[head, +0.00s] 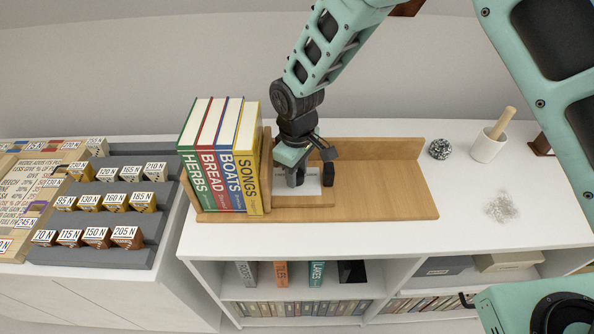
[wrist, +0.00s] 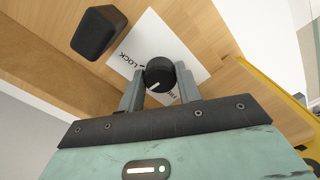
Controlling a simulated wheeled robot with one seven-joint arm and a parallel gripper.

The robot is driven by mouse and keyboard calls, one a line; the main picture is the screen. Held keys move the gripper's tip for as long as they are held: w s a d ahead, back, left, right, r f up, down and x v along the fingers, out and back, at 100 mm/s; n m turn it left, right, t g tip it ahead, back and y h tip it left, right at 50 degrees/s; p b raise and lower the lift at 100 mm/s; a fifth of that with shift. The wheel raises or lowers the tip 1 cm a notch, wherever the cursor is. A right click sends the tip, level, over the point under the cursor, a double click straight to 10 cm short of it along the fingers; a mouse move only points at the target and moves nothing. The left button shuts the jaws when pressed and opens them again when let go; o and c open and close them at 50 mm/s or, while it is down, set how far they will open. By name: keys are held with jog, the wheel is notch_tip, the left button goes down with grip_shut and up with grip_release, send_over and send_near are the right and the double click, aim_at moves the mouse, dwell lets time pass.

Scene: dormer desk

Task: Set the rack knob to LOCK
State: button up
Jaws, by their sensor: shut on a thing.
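The rack (head: 390,185) is a wooden shelf on the white desk top. Its round dark knob (wrist: 160,72) sits on a white label plate (wrist: 150,35), which also shows in the head view (head: 311,185). LOCK is printed to the knob's left in the wrist view, and a partly hidden FREE to its lower right. A white pointer line on the knob slants toward its lower left, between the two words. My gripper (wrist: 159,84) has a finger on each side of the knob and is shut on it. In the head view my gripper (head: 295,177) hides the knob.
Upright books (head: 215,160), HERBS, BREAD, BOATS and SONGS, stand close to the left of my gripper. A black block (wrist: 98,33) stands on the rack beside the plate. A mortar (head: 487,147) and a dark ball (head: 440,149) stand at right. The rack's right part is clear.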

jog(key=shift+r+m, duration=0.1)
jog(key=shift+m, duration=0.7)
jog(key=o, duration=1)
notch_tip(320, 180, up, 17)
jog(key=b, duration=0.1)
jog(key=shift+r+b, duration=0.2)
jog(key=shift+b, duration=0.15)
